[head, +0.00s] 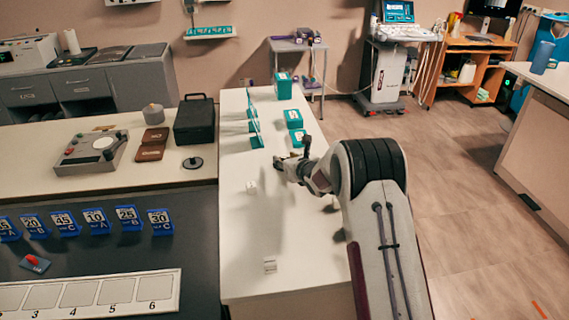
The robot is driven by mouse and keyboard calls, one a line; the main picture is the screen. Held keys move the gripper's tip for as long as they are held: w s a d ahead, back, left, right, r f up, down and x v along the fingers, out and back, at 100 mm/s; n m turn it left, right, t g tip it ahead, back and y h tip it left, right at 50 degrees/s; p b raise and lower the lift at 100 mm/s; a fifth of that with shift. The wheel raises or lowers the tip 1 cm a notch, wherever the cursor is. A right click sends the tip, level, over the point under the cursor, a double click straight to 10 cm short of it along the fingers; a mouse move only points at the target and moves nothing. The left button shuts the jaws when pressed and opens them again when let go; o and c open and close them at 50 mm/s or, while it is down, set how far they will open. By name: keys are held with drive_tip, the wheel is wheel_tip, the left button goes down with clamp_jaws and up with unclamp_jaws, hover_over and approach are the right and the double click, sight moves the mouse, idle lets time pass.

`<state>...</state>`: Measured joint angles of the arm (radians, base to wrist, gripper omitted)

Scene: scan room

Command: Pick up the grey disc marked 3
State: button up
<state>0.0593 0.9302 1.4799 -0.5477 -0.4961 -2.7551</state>
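No disc with a readable 3 shows in the head view. A small dark round piece (193,163) lies on the left counter, and a grey round object (153,114) sits behind it; no mark is readable on either. My gripper (284,164) is over the middle of the white table (245,285), to the right of these round things. It is small and dark in the picture, and its fingers cannot be made out. Part of the table behind my arm is hidden.
Teal boxes (293,118) and upright teal pieces (254,133) stand at the table's far end. Small white pieces (270,266) lie nearer. Numbered panel (90,294) lies front left.

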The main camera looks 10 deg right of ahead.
clamp_jaws()
drive_tip(key=shift+r, duration=0.2)
wheel_tip(320, 180, up, 10)
drive_tip(key=shift+f, duration=0.15)
idle(0.7)
